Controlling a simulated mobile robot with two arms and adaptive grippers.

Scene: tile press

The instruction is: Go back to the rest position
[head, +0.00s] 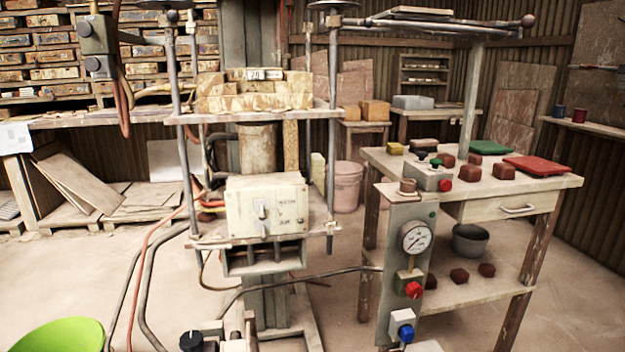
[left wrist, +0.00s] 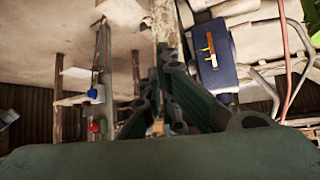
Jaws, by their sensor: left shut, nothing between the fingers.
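My left gripper (left wrist: 167,58) shows in the left wrist view with its dark green fingers drawn together at the tips, and nothing is between them. It is clear of the things around it as far as I can tell. Neither gripper shows in the head view. The tile press (head: 266,208) stands left of centre in the head view, with a white control box on its front and stacked blocks on its upper plate. A panel with a gauge (head: 416,237), a red knob (head: 413,289) and a blue knob (head: 405,333) stands to its right.
A workbench (head: 375,158) at right holds reddish clay blocks (head: 502,172), a green slab (head: 489,147) and a red slab (head: 536,166). Hoses (head: 148,280) run beside the press. A green bowl-like thing (head: 58,336) is at lower left. Open floor (head: 90,262) lies left.

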